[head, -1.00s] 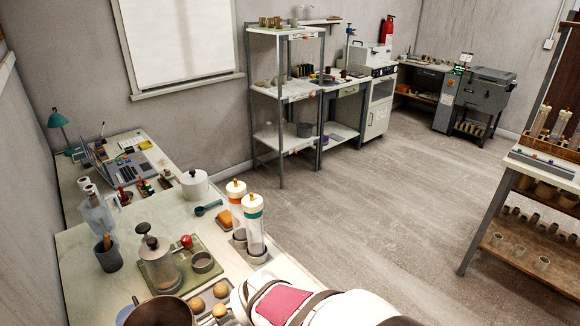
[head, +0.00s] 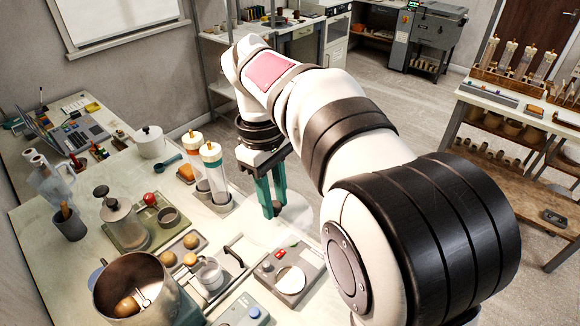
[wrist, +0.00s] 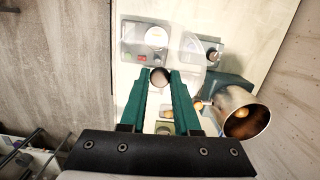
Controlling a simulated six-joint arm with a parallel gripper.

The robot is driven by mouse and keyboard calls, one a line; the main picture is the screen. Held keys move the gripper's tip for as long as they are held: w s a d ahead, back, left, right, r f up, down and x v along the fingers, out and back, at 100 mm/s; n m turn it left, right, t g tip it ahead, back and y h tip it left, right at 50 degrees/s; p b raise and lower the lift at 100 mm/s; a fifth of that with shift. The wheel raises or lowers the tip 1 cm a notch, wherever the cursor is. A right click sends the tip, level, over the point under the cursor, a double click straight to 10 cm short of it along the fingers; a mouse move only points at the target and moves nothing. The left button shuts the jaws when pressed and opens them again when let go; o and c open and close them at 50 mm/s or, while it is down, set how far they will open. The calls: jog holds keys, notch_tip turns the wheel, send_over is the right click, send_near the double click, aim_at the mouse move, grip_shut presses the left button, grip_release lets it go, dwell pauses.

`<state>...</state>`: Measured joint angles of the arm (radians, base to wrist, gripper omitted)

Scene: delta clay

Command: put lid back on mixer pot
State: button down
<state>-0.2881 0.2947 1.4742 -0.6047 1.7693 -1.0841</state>
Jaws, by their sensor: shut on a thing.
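The mixer pot (head: 170,290) is an open metal bowl at the front left of the bench in the head view. A brown ball and a thin metal tool show inside it. In the wrist view the pot (wrist: 243,117) is at the right. My gripper (head: 270,208), with green fingers, points down over the right side of the bench, well away from the pot. In the wrist view my gripper (wrist: 160,80) is shut on a small dark round knob. A clear disc beside the knob looks like the lid (wrist: 190,52); its outline is faint.
A scale (head: 288,272), a small tray with a metal cup (head: 209,276) and a glass press (head: 120,222) stand around the pot. Bench space is tight; the floor is beyond the right edge.

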jog(key=s+a+n+t, duration=0.1)
jog(key=s+a+n, duration=0.3)
jog(key=a+n, duration=0.85)
jog(key=s+a+n+t, duration=0.1)
jog(key=s+a+n, duration=0.4)
jog(key=a+n, duration=0.8)
jog(key=shift+m+y, duration=0.3)
jog(key=shift+m, duration=0.45)
jog(key=shift+w+a+f, duration=0.1)
jog(key=shift+a+f, duration=0.05)
jog(key=shift+f, duration=0.8)
jog(key=shift+w+a+f, duration=0.1)
jog(key=shift+f, duration=0.85)
jog(key=shift+w+a+f, duration=0.1)
jog(key=shift+a+f, duration=0.05)
jog(key=shift+f, duration=0.8)
jog(key=shift+f, duration=0.15)
jog(key=shift+c, duration=0.4)
grip_release()
